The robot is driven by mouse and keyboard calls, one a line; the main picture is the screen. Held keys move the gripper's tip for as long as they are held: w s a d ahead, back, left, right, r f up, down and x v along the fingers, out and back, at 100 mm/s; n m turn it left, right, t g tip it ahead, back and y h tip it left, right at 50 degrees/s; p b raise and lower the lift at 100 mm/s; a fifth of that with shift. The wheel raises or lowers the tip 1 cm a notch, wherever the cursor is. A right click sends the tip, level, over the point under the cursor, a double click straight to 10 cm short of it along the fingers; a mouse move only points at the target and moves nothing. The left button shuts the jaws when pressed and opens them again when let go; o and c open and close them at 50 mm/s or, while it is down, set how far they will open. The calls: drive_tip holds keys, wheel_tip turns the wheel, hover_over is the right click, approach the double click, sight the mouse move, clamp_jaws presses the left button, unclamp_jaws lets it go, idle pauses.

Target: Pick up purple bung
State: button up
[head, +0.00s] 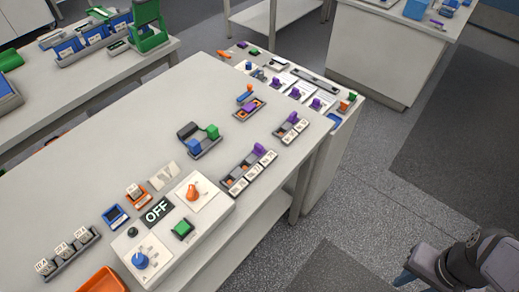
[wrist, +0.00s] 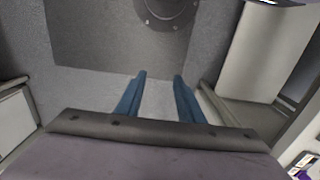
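Several small purple pieces show in the head view, and I cannot tell which is the bung. One purple piece (head: 260,149) stands at the far end of a dark rack of white labelled blocks. Another purple piece (head: 293,118) stands on a smaller rack.
The long white bench (head: 105,178) also holds an orange-knob panel (head: 216,187), an OFF sign (head: 156,211), a rack with a green block (head: 212,131) and an orange bin (head: 103,281). Grey floor lies between my arm and the bench. Other benches (head: 385,50) stand behind.

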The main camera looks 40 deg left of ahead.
drive_tip(key=n+y+p, duration=0.3)
drive_tip(key=n+p, duration=0.2)
drive_tip(key=n, duration=0.7)
approach(259, 150)
drive_tip(key=d+f, duration=0.2)
drive_tip(key=s+d+f, duration=0.1)
drive_tip(key=d+f, duration=0.3)
drive_tip(key=f, duration=0.1)
drive_tip(key=shift+s+d, duration=0.2)
drive_tip(key=shift+s, duration=0.05)
drive_tip(key=w+a+r+n+y, duration=0.1)
drive_tip(key=w+a+r+n, duration=0.1)
drive_tip(key=a+r+n, duration=0.4)
drive_tip(key=shift+w, duration=0.2)
drive_tip(key=shift+p+x, duration=0.35)
drive_tip(key=shift+x, duration=0.65)
